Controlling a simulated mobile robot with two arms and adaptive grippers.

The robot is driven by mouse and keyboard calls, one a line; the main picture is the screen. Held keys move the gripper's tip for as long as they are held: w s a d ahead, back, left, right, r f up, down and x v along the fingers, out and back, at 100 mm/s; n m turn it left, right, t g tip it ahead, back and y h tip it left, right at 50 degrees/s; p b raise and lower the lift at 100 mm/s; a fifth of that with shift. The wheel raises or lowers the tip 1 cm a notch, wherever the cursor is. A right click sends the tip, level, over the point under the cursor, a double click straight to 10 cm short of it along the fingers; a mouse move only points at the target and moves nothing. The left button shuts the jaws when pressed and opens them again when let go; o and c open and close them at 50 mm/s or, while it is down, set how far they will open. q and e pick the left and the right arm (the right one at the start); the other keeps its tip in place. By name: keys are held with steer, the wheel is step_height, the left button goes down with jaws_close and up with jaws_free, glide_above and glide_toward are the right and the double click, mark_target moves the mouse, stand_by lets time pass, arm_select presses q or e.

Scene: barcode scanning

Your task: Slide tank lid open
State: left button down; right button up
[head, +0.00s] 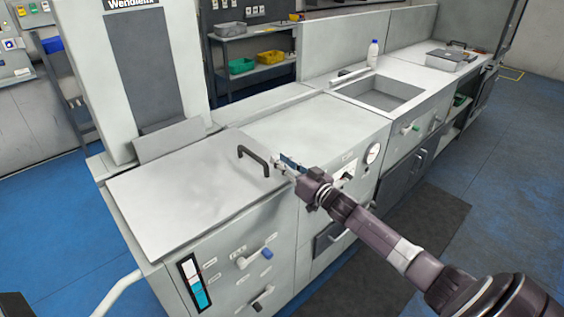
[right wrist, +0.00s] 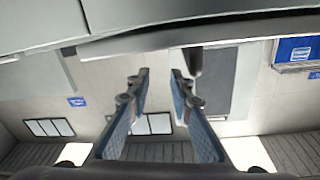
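The tank lid (head: 190,190) is a flat light-grey plate lying on top of the left cabinet in the head view. Its dark bar handle (head: 256,160) stands up near its right edge. My right gripper (head: 282,164) is just right of the handle, close to it. The head view does not show clearly whether they touch. In the right wrist view the two blue-padded fingers (right wrist: 159,75) are spread with a gap between them, and I see nothing held. A dark upright piece by the right fingertip may be the handle. My left gripper is not in view.
Right of the lid is a bare grey worktop (head: 310,125). Farther back are a sink (head: 380,95), a white bottle (head: 373,53) and a grey tray (head: 450,58). A tall grey machine (head: 140,60) stands behind the lid. Front knobs (head: 265,252) stick out below.

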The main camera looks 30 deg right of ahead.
steer(key=shift+o, duration=0.7)
steer(key=shift+d, duration=0.1)
steer(key=shift+s+d+f, duration=0.1)
steer(key=shift+s+d, duration=0.05)
steer(key=shift+s, duration=0.3)
steer(key=s+d, duration=0.2)
steer(key=s, duration=0.7)
steer(key=s+d+h, duration=0.1)
steer(key=s+d, duration=0.2)
steer(key=s, duration=0.5)
steer(key=shift+s+m, duration=0.35)
steer(key=shift+m, duration=0.05)
steer(key=shift+a, duration=0.1)
